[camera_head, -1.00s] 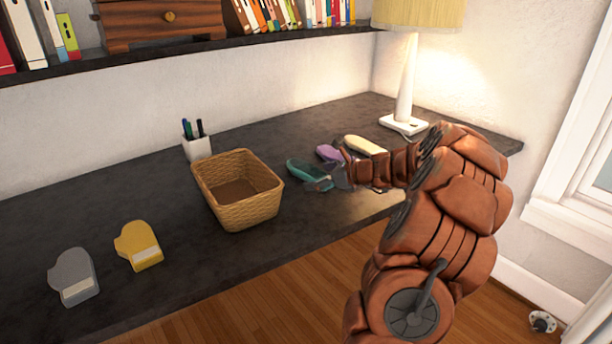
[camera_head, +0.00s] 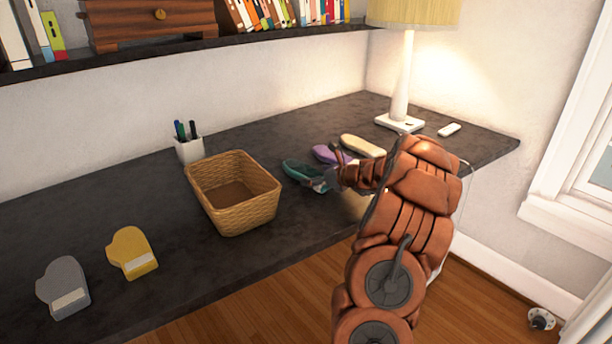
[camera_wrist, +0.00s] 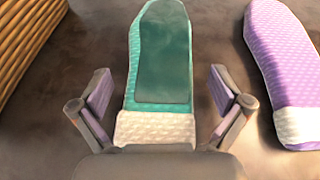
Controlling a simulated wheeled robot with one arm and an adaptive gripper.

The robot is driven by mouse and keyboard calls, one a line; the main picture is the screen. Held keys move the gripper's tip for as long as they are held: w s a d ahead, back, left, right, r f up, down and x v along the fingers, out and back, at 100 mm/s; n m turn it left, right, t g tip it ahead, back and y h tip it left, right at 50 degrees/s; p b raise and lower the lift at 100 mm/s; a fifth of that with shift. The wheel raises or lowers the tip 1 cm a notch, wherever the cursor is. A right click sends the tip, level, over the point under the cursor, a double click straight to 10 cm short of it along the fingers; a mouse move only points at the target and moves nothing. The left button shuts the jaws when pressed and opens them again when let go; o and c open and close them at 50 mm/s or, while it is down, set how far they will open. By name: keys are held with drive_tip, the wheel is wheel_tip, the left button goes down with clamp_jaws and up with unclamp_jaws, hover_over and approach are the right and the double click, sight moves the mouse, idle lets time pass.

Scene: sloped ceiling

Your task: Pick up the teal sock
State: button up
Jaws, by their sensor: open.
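The teal sock (camera_head: 300,171) lies on the dark desk, just right of the wicker basket. In the wrist view the teal sock (camera_wrist: 163,60) runs away from me, its cream cuff nearest. My gripper (camera_wrist: 160,92) is open, with one finger on each side of the sock near the cuff and a gap on both sides. In the head view my gripper (camera_head: 328,178) is at the sock's near right end, and the arm hides part of it. Whether the fingers touch the desk I cannot tell.
A purple sock (camera_head: 327,153) lies close to the right, with a cream sock (camera_head: 362,146) beyond it. The empty wicker basket (camera_head: 258,207) stands close on the left. A lamp (camera_head: 400,122), a pen cup (camera_head: 189,150), a yellow sock (camera_head: 132,252) and a grey sock (camera_head: 62,287) are farther off.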

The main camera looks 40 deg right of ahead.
drive_tip(key=shift+w+a, duration=0.1)
drive_tip(key=shift+w, duration=0.1)
drive_tip(key=c, duration=1.1)
drive_tip(key=shift+r, duration=0.1)
drive_tip(key=shift+c, duration=0.2)
